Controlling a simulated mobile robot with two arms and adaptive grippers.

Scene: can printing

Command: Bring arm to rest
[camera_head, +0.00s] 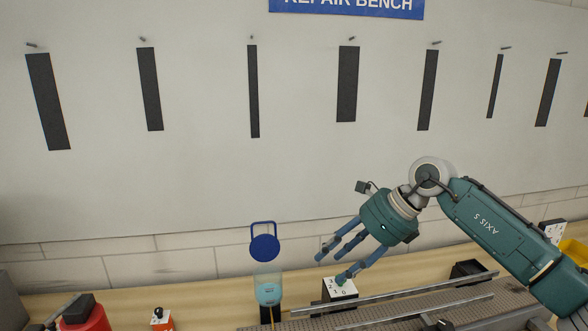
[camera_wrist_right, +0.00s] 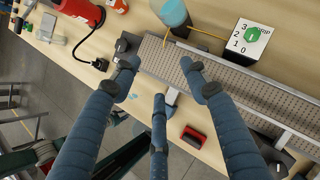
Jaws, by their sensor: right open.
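My right gripper (camera_head: 330,266) has three blue fingers. They are spread apart with nothing between them, and point down and left above the bench. In the right wrist view the open fingers (camera_wrist_right: 160,70) stretch over the bench near a perforated metal track (camera_wrist_right: 225,88). A white box with a green knob and numbers (camera_head: 340,289) appears just below the fingertips in the head view; I cannot tell whether they touch. In the wrist view this box (camera_wrist_right: 244,48) is off to the upper right, clear of the fingers.
A light blue container (camera_head: 268,288) stands on the bench below a dark blue disc (camera_head: 264,248). A red block (camera_wrist_right: 193,138) lies near the front edge. The wall (camera_head: 200,180) has black strips.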

